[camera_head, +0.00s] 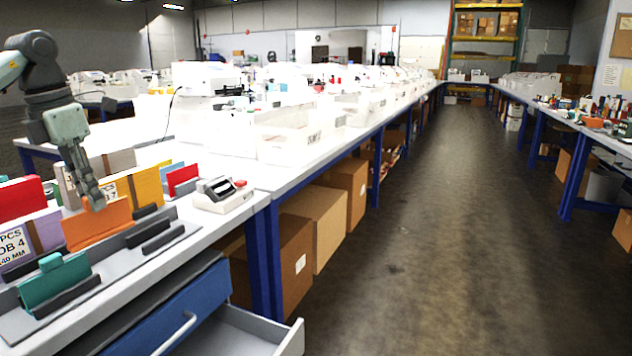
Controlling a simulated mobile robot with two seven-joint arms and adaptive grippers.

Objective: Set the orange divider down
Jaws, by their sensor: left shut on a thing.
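The orange divider (98,226) stands tilted at the left of the bench, above a grey rack strip with dark slots. My left gripper (97,203) comes down from above and is shut on its upper edge. The divider's lower edge is close to the rack; I cannot tell whether it touches. A teal divider (55,281) stands in a dark slot nearer the front. My right gripper is not in view.
Red, purple and yellow (148,187) dividers stand close around the orange one. A white device (222,195) sits to the right on the bench. Empty dark slots (156,241) lie in front. An open drawer (245,332) juts out below the bench edge.

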